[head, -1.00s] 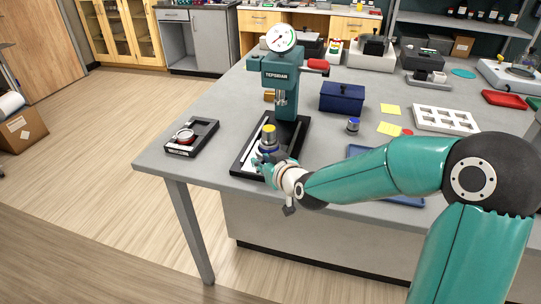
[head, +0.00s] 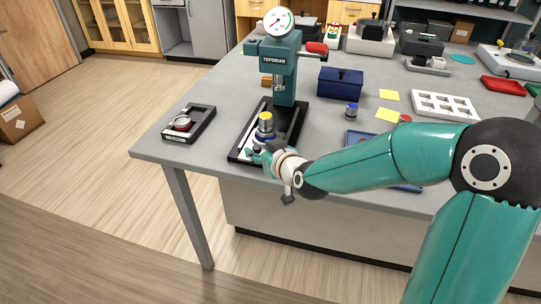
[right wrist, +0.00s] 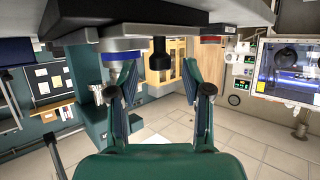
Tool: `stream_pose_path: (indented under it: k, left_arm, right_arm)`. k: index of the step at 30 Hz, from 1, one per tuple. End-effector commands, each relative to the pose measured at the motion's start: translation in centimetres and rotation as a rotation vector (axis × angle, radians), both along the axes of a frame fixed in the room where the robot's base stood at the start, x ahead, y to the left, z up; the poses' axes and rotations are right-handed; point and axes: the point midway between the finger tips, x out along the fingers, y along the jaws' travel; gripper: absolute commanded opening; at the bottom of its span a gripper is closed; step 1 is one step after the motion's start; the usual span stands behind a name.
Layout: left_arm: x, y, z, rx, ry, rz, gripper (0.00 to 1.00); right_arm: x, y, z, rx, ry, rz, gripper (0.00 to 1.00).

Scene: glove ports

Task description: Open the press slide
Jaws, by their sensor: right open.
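The teal press (head: 283,70) stands on the bench with a round dial on top. Its black base (head: 292,118) extends toward the front edge and carries a pale slide area. A cylinder with a yellow top (head: 265,125) stands at the front of the base. My right gripper (head: 257,153) is at the base's front end, just before this cylinder; its fingers are small and partly hidden there. In the right wrist view my right gripper (right wrist: 157,88) has its fingers apart, with a black knob (right wrist: 158,58) between them. I cannot tell whether they touch it. My left gripper is not in view.
A dark blue box (head: 340,84), a small blue-topped cylinder (head: 351,111) and yellow notes (head: 388,114) lie to the right.

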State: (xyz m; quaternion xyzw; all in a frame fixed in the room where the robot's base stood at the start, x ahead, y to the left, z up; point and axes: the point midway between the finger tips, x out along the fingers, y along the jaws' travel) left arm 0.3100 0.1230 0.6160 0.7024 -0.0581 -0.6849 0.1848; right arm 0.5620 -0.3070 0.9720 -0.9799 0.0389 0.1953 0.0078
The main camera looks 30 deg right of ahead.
Motion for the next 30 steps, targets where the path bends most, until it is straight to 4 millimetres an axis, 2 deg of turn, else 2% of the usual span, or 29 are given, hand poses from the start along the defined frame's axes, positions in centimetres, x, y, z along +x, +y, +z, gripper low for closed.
stream_pose_path:
  k: [12,18,24,30]
  left_arm:
    - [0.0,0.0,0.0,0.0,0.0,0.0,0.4]
    - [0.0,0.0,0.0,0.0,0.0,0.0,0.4]
    - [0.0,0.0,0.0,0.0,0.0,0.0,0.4]
    - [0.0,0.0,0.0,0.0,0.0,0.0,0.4]
  right_arm:
    - [-6.8,0.5,2.9,-0.001,-0.004,-0.001,0.49]
    - [-9.3,0.7,3.9,0.0,-0.004,0.0,0.49]
    - [-10.3,0.8,4.2,0.0,-0.001,0.0,0.49]
    - [-10.4,0.9,4.2,0.0,-0.001,0.0,0.49]
